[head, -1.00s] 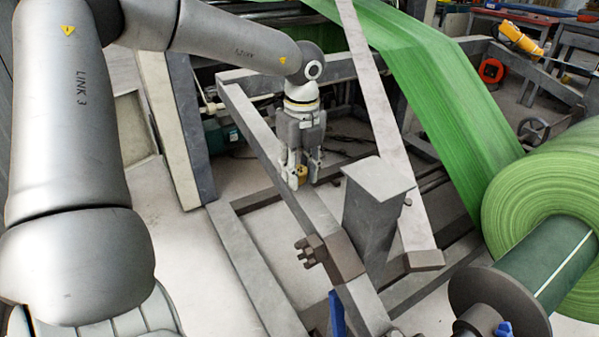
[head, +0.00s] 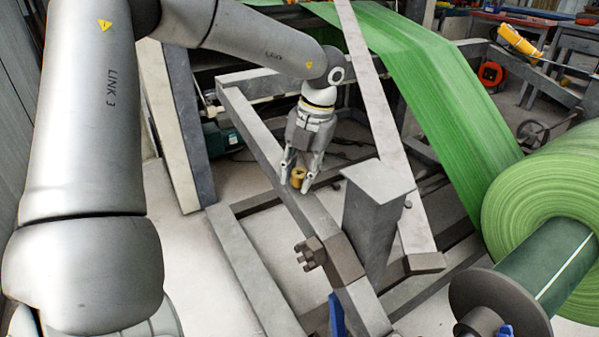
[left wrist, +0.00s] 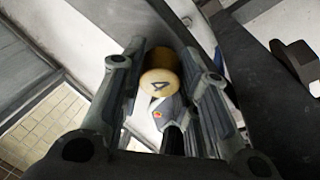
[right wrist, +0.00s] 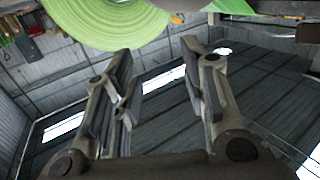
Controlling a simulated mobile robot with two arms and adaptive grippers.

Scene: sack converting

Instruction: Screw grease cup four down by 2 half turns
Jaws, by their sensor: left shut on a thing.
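Grease cup four is a small brass-coloured cup (head: 298,178) on the grey frame rail. In the left wrist view its round top carries a "4" (left wrist: 158,82). My left gripper (head: 297,182) points down at the rail with a finger on each side of the cup, shut on it. In the left wrist view the fingers (left wrist: 168,85) flank the cup; the cup's lower end is hidden. My right gripper (right wrist: 165,85) shows only in the right wrist view, with its fingers apart and nothing between them.
A grey post (head: 375,215) stands on the rail just right of the left gripper. A pale slanted bar (head: 385,140) passes behind it. A green roll (head: 545,190) with its web is at the right. A dark lug (head: 310,253) sticks out of the rail nearer me.

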